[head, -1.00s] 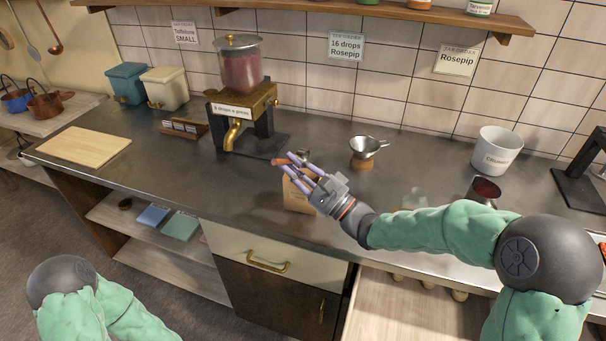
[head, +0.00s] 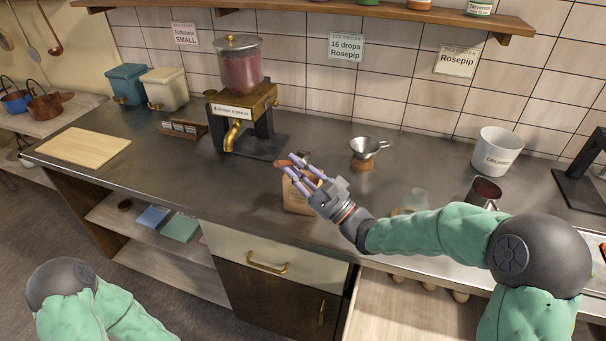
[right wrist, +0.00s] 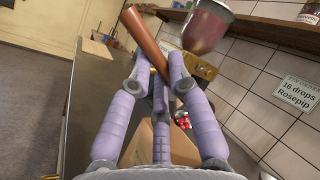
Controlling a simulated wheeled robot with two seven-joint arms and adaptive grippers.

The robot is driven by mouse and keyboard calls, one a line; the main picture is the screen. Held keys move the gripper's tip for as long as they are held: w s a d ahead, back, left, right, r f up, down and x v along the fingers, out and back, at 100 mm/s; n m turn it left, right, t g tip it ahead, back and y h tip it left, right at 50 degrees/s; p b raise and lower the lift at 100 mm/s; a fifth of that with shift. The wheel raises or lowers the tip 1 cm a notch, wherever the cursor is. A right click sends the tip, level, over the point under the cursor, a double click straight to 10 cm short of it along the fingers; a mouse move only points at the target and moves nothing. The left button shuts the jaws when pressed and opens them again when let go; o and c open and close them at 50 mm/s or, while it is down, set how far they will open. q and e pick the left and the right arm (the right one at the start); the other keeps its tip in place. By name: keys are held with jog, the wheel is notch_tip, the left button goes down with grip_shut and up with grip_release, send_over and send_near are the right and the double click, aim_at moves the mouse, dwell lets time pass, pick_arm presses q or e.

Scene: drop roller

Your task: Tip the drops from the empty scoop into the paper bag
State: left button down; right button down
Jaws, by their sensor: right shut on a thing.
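My right gripper (head: 305,172) is above the brown paper bag (head: 298,198) on the counter. It is shut on the scoop's brown handle (right wrist: 147,42), which slants between the fingers in the right wrist view. The scoop's bowl is mostly hidden behind the fingers. A few red and white drops (right wrist: 182,122) show beside the right finger, low in that view; I cannot tell whether they lie in the bowl or are leaving it. The bag also shows below the fingers in the wrist view (right wrist: 140,148). Its mouth and inside are hidden. My left gripper is out of view.
A drop dispenser (head: 240,95) with a red hopper stands behind the bag. A metal funnel on a wooden stand (head: 365,150) is to the right.

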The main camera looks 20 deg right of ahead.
jog(key=shift+s+d+f+t+y, duration=0.15)
jog(key=shift+s+d+t+y, duration=0.1)
jog(key=shift+t+y, duration=0.2)
dwell(1.1)
